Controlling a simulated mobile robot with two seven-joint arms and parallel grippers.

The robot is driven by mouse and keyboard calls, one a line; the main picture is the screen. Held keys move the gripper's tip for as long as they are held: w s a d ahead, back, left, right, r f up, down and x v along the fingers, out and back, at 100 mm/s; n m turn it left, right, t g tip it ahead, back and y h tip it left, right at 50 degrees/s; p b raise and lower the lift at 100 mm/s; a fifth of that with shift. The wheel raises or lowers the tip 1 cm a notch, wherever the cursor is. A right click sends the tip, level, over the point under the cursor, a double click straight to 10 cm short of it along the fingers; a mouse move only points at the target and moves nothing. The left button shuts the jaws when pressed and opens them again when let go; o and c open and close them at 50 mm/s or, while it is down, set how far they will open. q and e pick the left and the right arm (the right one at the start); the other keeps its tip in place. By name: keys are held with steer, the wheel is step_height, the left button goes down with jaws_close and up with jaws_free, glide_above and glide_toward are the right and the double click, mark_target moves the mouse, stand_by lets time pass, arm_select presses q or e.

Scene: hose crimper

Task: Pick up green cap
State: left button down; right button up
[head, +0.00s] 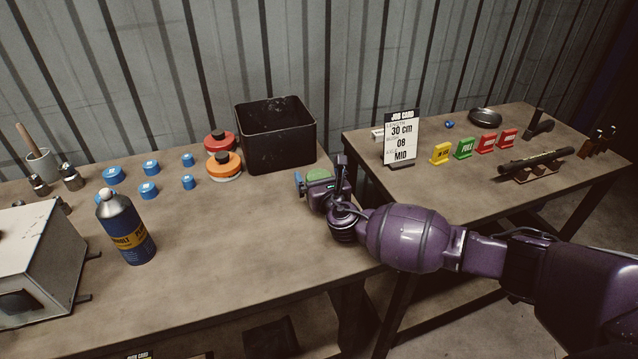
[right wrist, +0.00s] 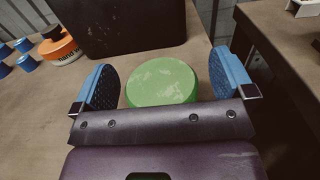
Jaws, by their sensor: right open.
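The green cap (right wrist: 162,82) is a round, scuffed disc on the table, centred between the fingers in the right wrist view. In the head view it shows as a green patch (head: 319,174) at my right gripper, partly hidden by it. My right gripper (right wrist: 160,85) is open, with one blue-padded finger on each side of the cap and a visible gap to each. In the head view my right gripper (head: 321,178) is at the right end of the left table. My left gripper is not in view.
A black bin (head: 275,135) stands just behind the cap. Orange (head: 224,166) and red (head: 219,141) lidded discs sit left of the bin. Several blue caps (head: 149,191), a blue bottle (head: 126,228) and a grey machine (head: 38,260) are further left. The right table (head: 430,180) holds a job card (head: 401,140).

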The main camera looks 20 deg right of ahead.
steer(key=c, duration=0.9)
